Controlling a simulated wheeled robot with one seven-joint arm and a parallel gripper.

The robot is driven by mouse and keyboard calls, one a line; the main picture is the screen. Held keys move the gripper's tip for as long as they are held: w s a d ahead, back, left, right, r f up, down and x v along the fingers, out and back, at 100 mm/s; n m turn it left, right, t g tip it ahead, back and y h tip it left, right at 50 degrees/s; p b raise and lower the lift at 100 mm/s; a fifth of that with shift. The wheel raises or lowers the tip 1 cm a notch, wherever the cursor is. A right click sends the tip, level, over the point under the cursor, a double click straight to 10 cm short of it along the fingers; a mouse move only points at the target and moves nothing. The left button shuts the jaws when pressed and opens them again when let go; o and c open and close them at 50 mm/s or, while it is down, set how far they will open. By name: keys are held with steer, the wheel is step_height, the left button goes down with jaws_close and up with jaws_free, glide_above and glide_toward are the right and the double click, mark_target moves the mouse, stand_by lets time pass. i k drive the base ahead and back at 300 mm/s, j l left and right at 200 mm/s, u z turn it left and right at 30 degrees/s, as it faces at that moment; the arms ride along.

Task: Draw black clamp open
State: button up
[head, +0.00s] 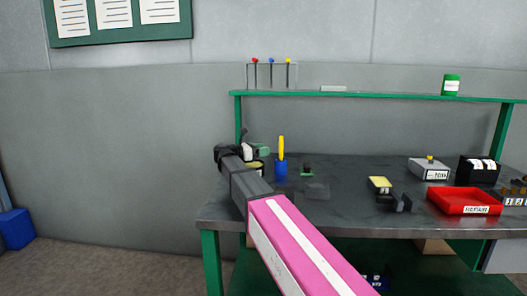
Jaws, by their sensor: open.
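My gripper (256,149) is at the far end of my arm, over the back left part of the workbench. It is small and partly hidden by my wrist, and it looks open with nothing clearly in it. A small black piece on a green base (307,169) stands on the bench to its right. A yellow-topped black device (380,187) sits farther right, with dark upright pieces (402,203) beside it. I cannot tell which of these black things is the black clamp. My gripper touches none of them visibly.
The dark workbench (340,219) has a green shelf (390,96) above its back. A blue cup (280,170) with a yellow-handled tool stands close right of my gripper. A red tray (464,202), a grey box (428,168) and a black box (478,171) fill the right side.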

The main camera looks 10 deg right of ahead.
mark_target(393, 199)
steer(key=k+j, duration=0.1)
steer(key=j, duration=0.45)
steer(key=k+j, duration=0.1)
steer(key=j, duration=0.45)
steer(key=k+j, duration=0.1)
steer(key=j, duration=0.4)
steer(key=k+j, duration=0.1)
steer(key=j, duration=0.45)
